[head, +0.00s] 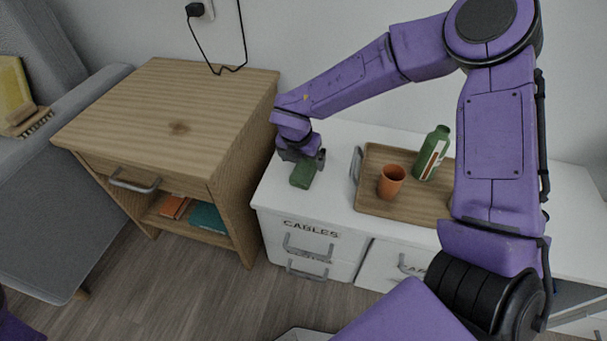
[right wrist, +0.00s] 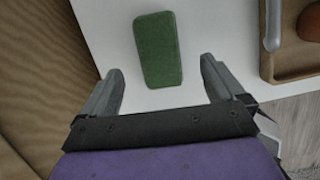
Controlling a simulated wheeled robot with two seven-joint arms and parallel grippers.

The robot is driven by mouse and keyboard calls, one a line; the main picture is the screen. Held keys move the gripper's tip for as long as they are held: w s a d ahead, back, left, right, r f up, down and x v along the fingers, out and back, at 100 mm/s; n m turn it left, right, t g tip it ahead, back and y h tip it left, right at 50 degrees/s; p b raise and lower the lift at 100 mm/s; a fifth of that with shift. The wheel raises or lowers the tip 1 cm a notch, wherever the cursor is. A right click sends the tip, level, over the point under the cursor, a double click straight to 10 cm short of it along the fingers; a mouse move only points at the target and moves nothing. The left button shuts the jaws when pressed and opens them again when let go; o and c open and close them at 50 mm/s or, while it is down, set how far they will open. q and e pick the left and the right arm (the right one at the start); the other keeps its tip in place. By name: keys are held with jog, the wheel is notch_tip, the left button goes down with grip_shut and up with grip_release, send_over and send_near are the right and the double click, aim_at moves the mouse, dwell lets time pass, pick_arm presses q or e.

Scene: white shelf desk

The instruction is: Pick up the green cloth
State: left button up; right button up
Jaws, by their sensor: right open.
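The green cloth (head: 303,174) is a small folded block on the white desk top, near its left end beside the wooden cabinet. In the right wrist view the cloth (right wrist: 158,49) lies flat ahead of the fingertips, roughly centred between them. My right gripper (head: 302,157) is just above and behind the cloth in the head view. In the right wrist view its two fingers (right wrist: 160,80) are spread wide with nothing between them but the near end of the cloth close to the tips. My left gripper is not in view.
A wooden tray (head: 426,207) with an orange cup (head: 391,181) and a green bottle (head: 432,153) stands right of the cloth. The wooden cabinet (head: 172,110) rises to the left. The white desk (head: 333,195) is clear between cloth and tray.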

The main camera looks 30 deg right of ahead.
aim_at(304, 168)
jog(key=b+x, duration=0.2)
jog(key=x, duration=0.3)
jog(key=shift+w+f, duration=0.1)
jog(key=shift+f, duration=0.1)
jog(key=shift+r, duration=0.1)
jog(key=c, duration=1.1)
jog(key=shift+r, duration=0.1)
jog(key=shift+c, duration=1.1)
jog(key=v, duration=0.1)
jog(key=p+v, duration=0.2)
jog(key=v, duration=0.1)
jog(key=shift+w+d+r, duration=0.1)
jog(key=shift+w+d, duration=0.05)
jog(key=shift+d, duration=0.1)
jog(key=a+r, duration=0.1)
jog(key=s+a+r+p, duration=0.1)
jog(key=r, duration=0.1)
jog(key=s+a+r+p, duration=0.1)
jog(key=shift+s+r, duration=0.25)
jog(key=shift+r, duration=0.15)
jog(key=s+a+r+p, duration=0.1)
jog(key=s+a+r, duration=0.3)
jog(key=s+a, duration=0.2)
jog(key=shift+s+a, duration=0.2)
jog(key=shift+a, duration=0.35)
